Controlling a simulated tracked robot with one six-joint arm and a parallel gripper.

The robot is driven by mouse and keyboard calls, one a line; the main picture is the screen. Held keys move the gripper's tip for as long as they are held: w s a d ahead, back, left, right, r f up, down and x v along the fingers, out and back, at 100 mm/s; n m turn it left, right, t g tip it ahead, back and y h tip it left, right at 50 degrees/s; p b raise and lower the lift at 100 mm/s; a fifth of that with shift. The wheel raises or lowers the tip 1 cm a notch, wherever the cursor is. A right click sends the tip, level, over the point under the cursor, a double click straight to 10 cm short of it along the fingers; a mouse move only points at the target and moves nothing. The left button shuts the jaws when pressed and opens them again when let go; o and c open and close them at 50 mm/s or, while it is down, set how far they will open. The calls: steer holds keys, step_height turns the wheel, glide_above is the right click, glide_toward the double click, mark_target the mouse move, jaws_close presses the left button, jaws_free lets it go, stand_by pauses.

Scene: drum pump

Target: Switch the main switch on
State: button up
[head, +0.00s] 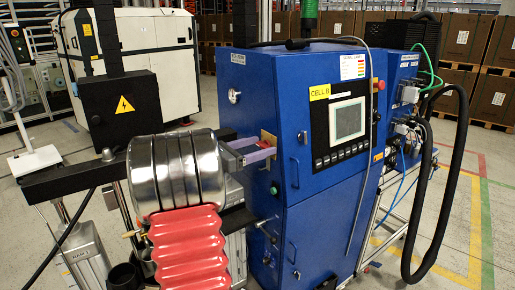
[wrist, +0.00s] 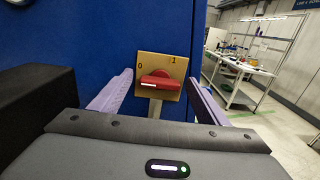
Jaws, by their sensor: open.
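The main switch is a red rotary handle (wrist: 156,83) on a yellow plate (wrist: 175,64) marked 0 at left and 1 at right. Its handle lies roughly level across the plate in the wrist view, with a pale stripe along its front; I cannot tell which mark it points to. In the head view the yellow plate (head: 268,138) is on the left face of the blue cabinet, partly hidden. My gripper (wrist: 161,76) is open, its two pale purple fingers on either side of the handle. No contact with it is visible. The fingers also show in the head view (head: 252,150).
The blue cabinet (head: 320,210) carries a screen panel (head: 347,119) and a red button (head: 381,85). A black box with a warning triangle (head: 124,105) is at left. A black hose (head: 452,180) loops at right. Open floor lies beyond it.

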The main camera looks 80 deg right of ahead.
steer(key=shift+c, duration=0.6)
steer(key=c, duration=0.9)
steer(key=shift+a, duration=0.1)
